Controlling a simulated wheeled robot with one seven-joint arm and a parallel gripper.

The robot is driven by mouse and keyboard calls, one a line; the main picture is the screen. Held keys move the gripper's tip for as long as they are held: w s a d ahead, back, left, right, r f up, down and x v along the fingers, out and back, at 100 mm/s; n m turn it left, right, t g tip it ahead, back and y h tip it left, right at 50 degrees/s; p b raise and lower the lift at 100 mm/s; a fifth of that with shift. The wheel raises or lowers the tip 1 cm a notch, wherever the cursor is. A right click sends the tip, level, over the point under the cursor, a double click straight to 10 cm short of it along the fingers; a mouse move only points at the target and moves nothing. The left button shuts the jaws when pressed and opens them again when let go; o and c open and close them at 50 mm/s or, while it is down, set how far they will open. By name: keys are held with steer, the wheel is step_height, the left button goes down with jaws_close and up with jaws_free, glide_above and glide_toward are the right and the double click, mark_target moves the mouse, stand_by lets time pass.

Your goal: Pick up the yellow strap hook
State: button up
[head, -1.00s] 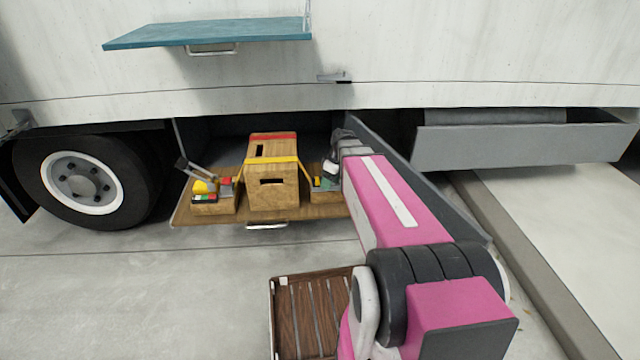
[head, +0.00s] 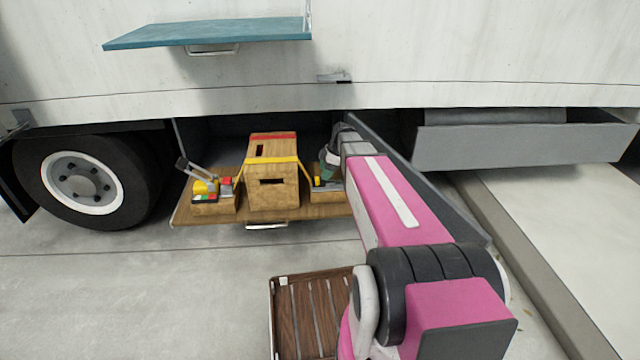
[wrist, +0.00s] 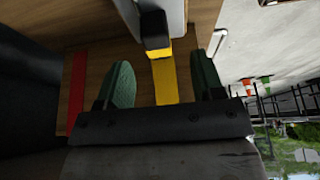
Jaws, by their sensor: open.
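A yellow strap (head: 270,160) runs across the top of a wooden box (head: 273,190) and down its right side to the small right tray. In the wrist view the yellow strap (wrist: 165,82) lies between my two green finger pads, with a dark block-like end piece (wrist: 156,32) just beyond it. I cannot tell whether that piece is the hook itself. My gripper (wrist: 163,78) is open, with a finger on either side of the strap and gaps showing. In the head view my gripper (head: 329,170) is at the right of the box, partly hidden by my arm.
The box stands on a wooden shelf (head: 290,217) under the truck. A left tray (head: 213,205) holds small coloured parts. A grey panel (head: 415,178) stands close right of my arm. A teal shelf (head: 210,32) is above.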

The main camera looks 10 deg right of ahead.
mark_target(320, 180)
steer(key=shift+x, duration=2.75)
steer(key=shift+w, duration=0.15)
steer(key=shift+c, duration=0.3)
steer(key=c, duration=1)
